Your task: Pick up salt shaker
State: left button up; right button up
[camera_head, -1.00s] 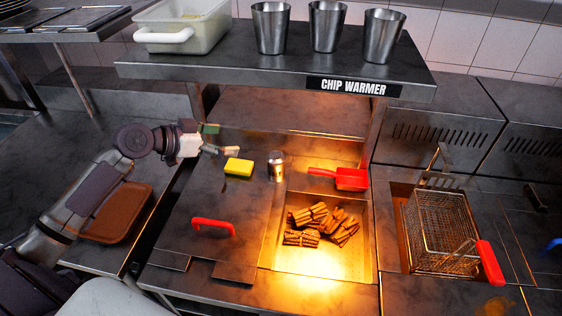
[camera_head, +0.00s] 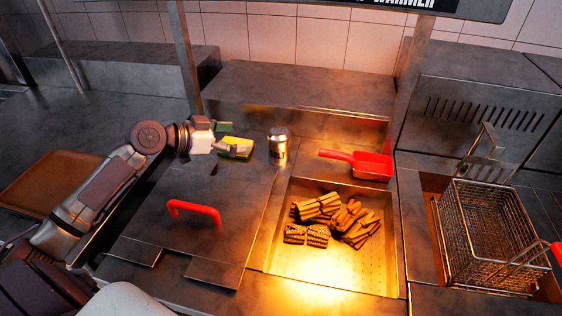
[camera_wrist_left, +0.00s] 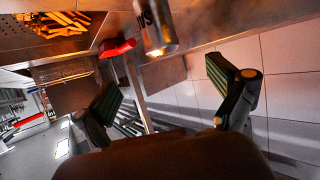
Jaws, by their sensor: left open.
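The salt shaker (camera_head: 278,147) is a small silvery cylinder with a rounded metal top. It stands upright on the steel counter, left of the red scoop. In the left wrist view the shaker (camera_wrist_left: 156,28) shows at the top, beyond and between the two spread fingers (camera_wrist_left: 172,95), apart from both. My right gripper is not in view.
A red scoop (camera_head: 362,164) lies right of the shaker. The lit chip tray (camera_head: 330,268) in front holds several bundles of fries. A red handle (camera_head: 194,210) rises from the counter lid. A wire fry basket (camera_head: 492,235) stands at the right. A post (camera_head: 184,60) rises behind my left gripper.

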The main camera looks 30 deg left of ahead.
aim_at(270, 142)
pick_arm(q)
jog(key=shift+f+b, duration=0.35)
jog(key=shift+f, duration=0.55)
jog(key=shift+w+d, duration=0.15)
jog(key=shift+w, duration=0.1)
jog(key=p+x, duration=0.2)
jog(key=x, duration=0.6)
jog(key=shift+w+d+f+p, duration=0.1)
jog(key=shift+w+d+p, duration=0.05)
jog(key=shift+w+p, duration=0.25)
jog(key=p+x, duration=0.1)
jog(key=x, duration=0.2)
jog(key=shift+w+f, duration=0.25)
jog(key=shift+w, duration=0.05)
jog(key=shift+w+d+f, duration=0.2)
jog(key=shift+w, duration=0.1)
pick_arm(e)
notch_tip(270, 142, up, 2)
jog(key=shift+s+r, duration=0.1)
pick_arm(q)
jog(key=shift+s, duration=0.1)
jog(key=shift+c, duration=0.4)
